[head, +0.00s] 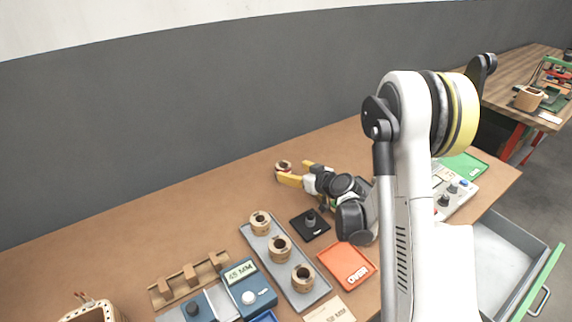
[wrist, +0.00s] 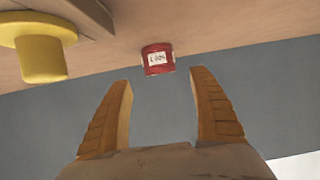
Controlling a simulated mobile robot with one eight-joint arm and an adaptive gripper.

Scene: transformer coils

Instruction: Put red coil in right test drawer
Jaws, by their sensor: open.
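The red coil (head: 283,165) stands on the far part of the brown table in the head view. In the wrist view the coil (wrist: 158,59) shows a white label and lies just beyond the fingertips, centred between them. My gripper (head: 291,171) is open and empty, its yellowish fingers pointing at the coil; the wrist view shows the two fingers (wrist: 161,76) spread apart. A drawer (head: 497,262) with a green front edge (head: 543,283) stands open at the table's right side, its visible floor bare. My arm hides part of the table in front of it.
A grey tray (head: 259,243) holds three tan coils. Near it are a black pad (head: 322,228), an orange tray (head: 358,274), a blue meter (head: 248,288) and a wooden rack (head: 188,278). A green mat (head: 463,166) lies at the right. A yellow knob-like object (wrist: 40,52) shows in the wrist view.

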